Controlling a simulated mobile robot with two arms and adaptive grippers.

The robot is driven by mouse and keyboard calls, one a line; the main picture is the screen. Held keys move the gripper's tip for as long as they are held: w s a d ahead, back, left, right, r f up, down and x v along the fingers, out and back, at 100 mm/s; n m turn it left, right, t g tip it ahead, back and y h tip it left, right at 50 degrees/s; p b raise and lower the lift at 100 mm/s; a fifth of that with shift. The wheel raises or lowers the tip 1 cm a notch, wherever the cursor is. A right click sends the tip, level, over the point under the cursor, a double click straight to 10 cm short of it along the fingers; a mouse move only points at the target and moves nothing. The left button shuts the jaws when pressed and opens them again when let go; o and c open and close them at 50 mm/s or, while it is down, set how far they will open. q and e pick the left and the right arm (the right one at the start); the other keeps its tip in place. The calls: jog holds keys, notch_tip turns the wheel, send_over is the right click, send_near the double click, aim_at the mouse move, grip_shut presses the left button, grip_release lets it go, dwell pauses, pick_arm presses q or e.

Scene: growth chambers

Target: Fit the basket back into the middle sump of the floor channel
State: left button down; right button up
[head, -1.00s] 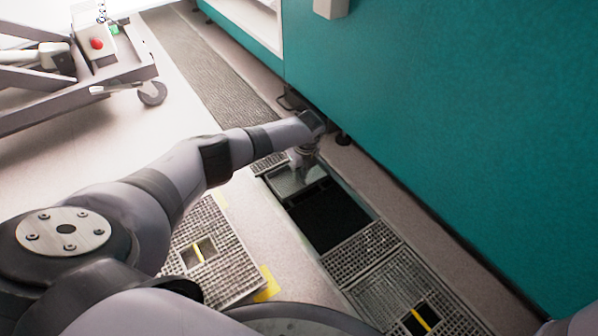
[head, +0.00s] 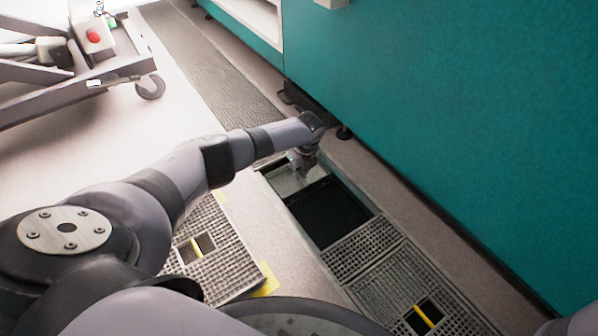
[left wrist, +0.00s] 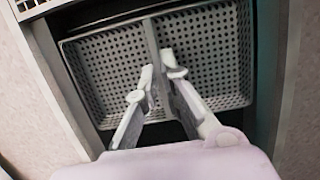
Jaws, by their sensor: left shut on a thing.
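The basket (left wrist: 205,50) is a grey perforated metal box with a central bar, seen from above in the left wrist view. In the head view its pale inside (head: 284,181) shows at the far end of the open sump (head: 328,215) in the floor channel. My left gripper (left wrist: 156,84) is shut on the basket's central bar; it also shows in the head view (head: 301,165), over the basket. The basket lies between the channel walls, slightly turned against them. A dark gap shows on its near side. Its depth and underside are hidden. My right gripper is out of view.
Gratings (head: 362,248) cover the channel on the near side, and a long grating (head: 215,75) runs beyond. A loose grating (head: 225,262) lies on the floor at left, beside yellow tape. A teal cabinet (head: 440,110) stands close on the right. A wheeled trolley (head: 125,68) stands upper left.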

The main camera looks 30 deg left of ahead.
pick_arm(q)
jog(key=c, duration=1.7)
grip_release()
